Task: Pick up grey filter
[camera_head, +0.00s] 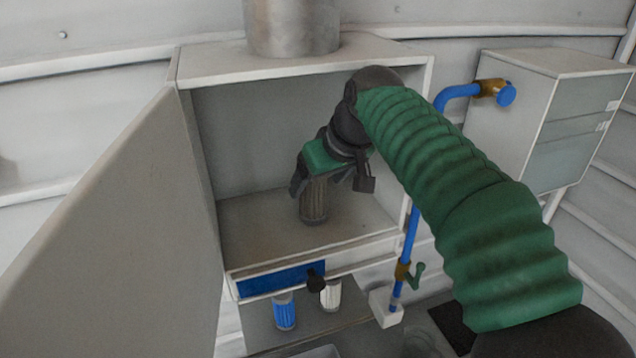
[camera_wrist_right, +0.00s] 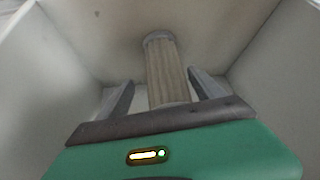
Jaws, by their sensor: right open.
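The grey filter (camera_head: 314,203) is a ribbed, brownish-grey cylinder standing on the floor of the open hopper box (camera_head: 250,225). My right gripper (camera_head: 333,186) is inside the box at the filter's upper part, and its green body hides the filter's top in the head view. In the right wrist view the filter (camera_wrist_right: 165,72) lies between the two spread fingers of the gripper (camera_wrist_right: 163,90). A gap shows on both sides, so the fingers are open around it and not closed on it. My left gripper is not in view.
The box door (camera_head: 120,220) stands open at the left. Below the box are a blue panel (camera_head: 262,284) with a black knob, a blue filter (camera_head: 285,312) and a white filter (camera_head: 331,295). A blue pipe (camera_head: 409,240) with a valve runs at the right, near a wall cabinet (camera_head: 510,110).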

